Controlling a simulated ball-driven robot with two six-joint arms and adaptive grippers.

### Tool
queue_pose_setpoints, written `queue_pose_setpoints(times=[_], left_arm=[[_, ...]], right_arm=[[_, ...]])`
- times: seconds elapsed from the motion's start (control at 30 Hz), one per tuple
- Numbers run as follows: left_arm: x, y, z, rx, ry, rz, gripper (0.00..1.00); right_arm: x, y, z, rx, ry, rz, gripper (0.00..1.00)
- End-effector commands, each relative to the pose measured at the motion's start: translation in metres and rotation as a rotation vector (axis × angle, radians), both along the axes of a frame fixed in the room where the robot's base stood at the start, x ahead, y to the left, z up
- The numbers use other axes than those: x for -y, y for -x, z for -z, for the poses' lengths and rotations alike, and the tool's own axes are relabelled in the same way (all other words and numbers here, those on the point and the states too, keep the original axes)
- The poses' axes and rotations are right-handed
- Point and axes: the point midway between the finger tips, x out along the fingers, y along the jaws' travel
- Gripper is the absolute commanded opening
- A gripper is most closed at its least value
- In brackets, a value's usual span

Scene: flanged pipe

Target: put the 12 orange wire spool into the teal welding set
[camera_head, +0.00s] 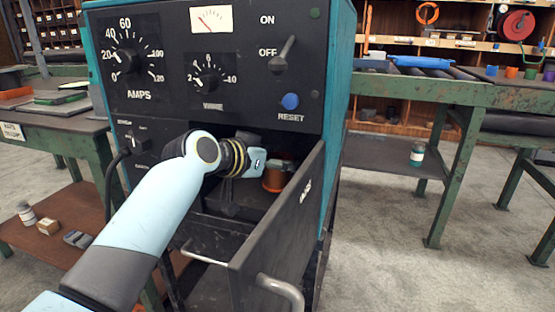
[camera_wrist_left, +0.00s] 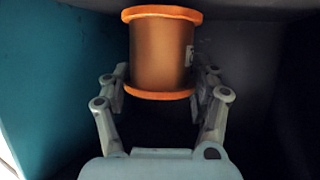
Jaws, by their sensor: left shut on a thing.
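The orange wire spool (camera_head: 273,180) is inside the open front compartment of the teal welding set (camera_head: 340,95), partly hidden by my gripper. In the left wrist view the spool (camera_wrist_left: 160,52) is upright, with orange flanges at both ends. My left gripper (camera_wrist_left: 160,85) has a finger on each side of it and is shut on it. In the head view the left gripper (camera_head: 270,166) reaches into the compartment from the left. Whether the spool touches the compartment floor cannot be told. My right gripper is not in view.
The welding set's dark open panel (camera_head: 285,215), with a metal handle, stands just right of my arm and the spool. A workbench with a lower shelf (camera_head: 60,245) is at the left. A green-framed bench (camera_head: 450,95) stands behind at the right.

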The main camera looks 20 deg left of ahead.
Motion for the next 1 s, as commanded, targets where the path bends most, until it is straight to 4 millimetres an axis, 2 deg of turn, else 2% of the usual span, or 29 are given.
queue_pose_setpoints(times=[0.83,0.87,1.0], left_arm=[[0.000,-0.001,0.014,0.004,0.001,-0.001,0.24],[0.000,-0.001,0.014,0.004,0.001,-0.001,0.64],[0.000,-0.001,0.014,0.003,0.001,-0.001,0.82]], right_arm=[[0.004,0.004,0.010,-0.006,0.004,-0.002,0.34],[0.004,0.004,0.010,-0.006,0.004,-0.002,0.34],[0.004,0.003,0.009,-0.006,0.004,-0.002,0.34]])
